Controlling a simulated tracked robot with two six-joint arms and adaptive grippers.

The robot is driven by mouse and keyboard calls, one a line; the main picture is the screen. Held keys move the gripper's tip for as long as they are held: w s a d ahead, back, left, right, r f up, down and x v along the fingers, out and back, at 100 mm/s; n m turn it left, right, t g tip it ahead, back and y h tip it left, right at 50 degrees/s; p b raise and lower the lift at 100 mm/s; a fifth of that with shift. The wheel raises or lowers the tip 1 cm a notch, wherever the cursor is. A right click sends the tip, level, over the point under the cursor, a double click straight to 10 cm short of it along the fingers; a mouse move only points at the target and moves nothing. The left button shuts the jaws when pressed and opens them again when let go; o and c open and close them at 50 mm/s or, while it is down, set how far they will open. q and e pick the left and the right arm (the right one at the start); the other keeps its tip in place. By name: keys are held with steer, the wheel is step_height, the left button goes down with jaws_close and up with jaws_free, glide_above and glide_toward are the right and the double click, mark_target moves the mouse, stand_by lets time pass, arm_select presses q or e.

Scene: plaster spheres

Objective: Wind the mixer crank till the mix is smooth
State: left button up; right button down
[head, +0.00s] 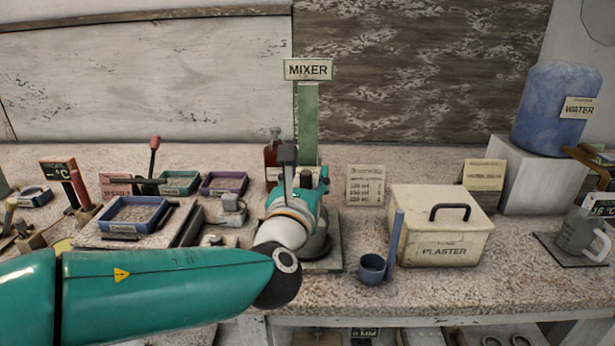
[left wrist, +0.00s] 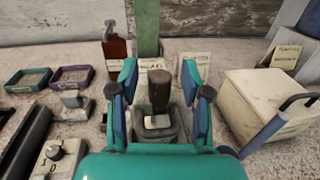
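The mixer has a green post (head: 308,125) with a MIXER sign (head: 308,69) on top, and the post shows in the left wrist view (left wrist: 147,30). My left gripper (head: 308,182) is in front of the post and hides much of the mixer. In the left wrist view my left gripper (left wrist: 159,80) has its fingers apart, one on each side of a dark upright crank handle (left wrist: 159,88). Gaps show between handle and fingers. A grey bowl (head: 318,245) on a base plate (head: 325,266) is partly hidden. The mix cannot be seen. My right gripper is not in view.
To the right are a blue cup (head: 372,268), a plaster box (head: 440,235) and a blue water tank (head: 550,110). A jug (head: 578,232) stands at the far right. Trays (head: 133,215) and tools crowd the left. A reddish bottle (left wrist: 117,60) stands behind.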

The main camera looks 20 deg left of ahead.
arm_select(q)
jaws_close()
steer(key=shift+d, duration=0.15)
steer(key=n+y+p, duration=0.1)
steer(key=y, duration=0.1)
steer(key=d+n+g+y+p, duration=0.1)
steer(key=y, duration=0.1)
steer(key=w+d+n+g+y+p, duration=0.1)
steer(key=n, duration=0.1)
steer(key=shift+r+y, duration=0.15)
steer(key=shift+y, duration=0.25)
steer(key=shift+w+d+n+g+y+p, duration=0.25)
steer(key=shift+w+n+g+y+p, duration=0.4)
steer(key=shift+n+g+y+p, duration=1.7)
steer(key=shift+w+d+n+g+y+p, duration=0.3)
steer(key=shift+w+n+g+y+p, duration=0.9)
steer(key=shift+p, duration=2.2)
steer(key=shift+w+d+n+g+y+p, duration=0.2)
steer(key=shift+n+g+y+p, duration=1)
steer(key=shift+g+p, duration=1.4)
steer(key=shift+n+t, duration=0.25)
